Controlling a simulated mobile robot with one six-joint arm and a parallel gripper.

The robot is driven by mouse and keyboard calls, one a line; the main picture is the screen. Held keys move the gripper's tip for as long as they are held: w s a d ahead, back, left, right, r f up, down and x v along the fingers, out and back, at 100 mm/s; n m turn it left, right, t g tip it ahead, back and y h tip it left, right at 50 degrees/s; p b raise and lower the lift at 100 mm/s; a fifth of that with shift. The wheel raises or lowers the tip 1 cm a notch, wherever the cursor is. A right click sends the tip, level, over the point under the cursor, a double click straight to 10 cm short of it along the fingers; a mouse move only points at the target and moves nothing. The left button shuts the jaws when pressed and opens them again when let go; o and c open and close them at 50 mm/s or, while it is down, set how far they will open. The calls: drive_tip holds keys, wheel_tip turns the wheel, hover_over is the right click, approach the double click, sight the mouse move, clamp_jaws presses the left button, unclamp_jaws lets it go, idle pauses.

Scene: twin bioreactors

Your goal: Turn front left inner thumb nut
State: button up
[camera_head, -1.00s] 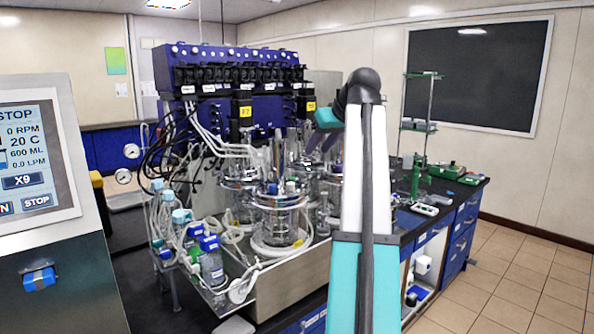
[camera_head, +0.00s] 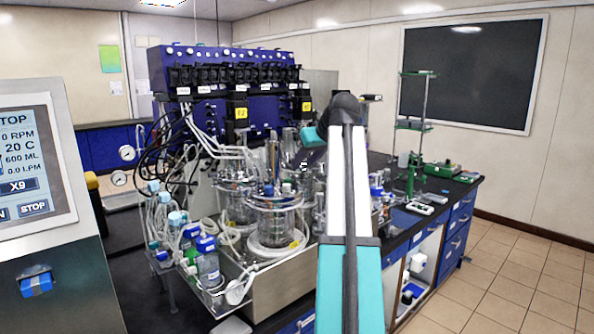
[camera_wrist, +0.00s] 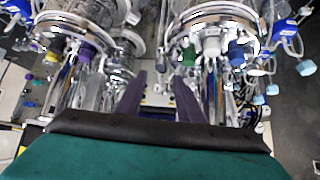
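The front glass bioreactor vessel (camera_head: 272,222) with a steel head plate stands on the bench in the head view. A second vessel (camera_head: 236,200) stands behind it to the left. In the wrist view, two shiny steel head plates with coloured caps show, one at upper left (camera_wrist: 70,25) and one at upper right (camera_wrist: 213,22). My gripper (camera_wrist: 158,82) has its two dark purple fingers apart, with nothing between them, over the gap between these vessels. I cannot make out the front left inner thumb nut.
Bottles with blue caps (camera_head: 208,262) and loose tubing crowd the vessels' left side. A blue pump rack (camera_head: 225,75) rises behind. A control screen (camera_head: 30,165) stands at the left. A green stand (camera_head: 419,130) is on the bench at right.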

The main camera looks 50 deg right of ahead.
sight(295, 174)
drive_tip(key=shift+p+x, duration=0.6)
drive_tip(key=shift+x, duration=2.8)
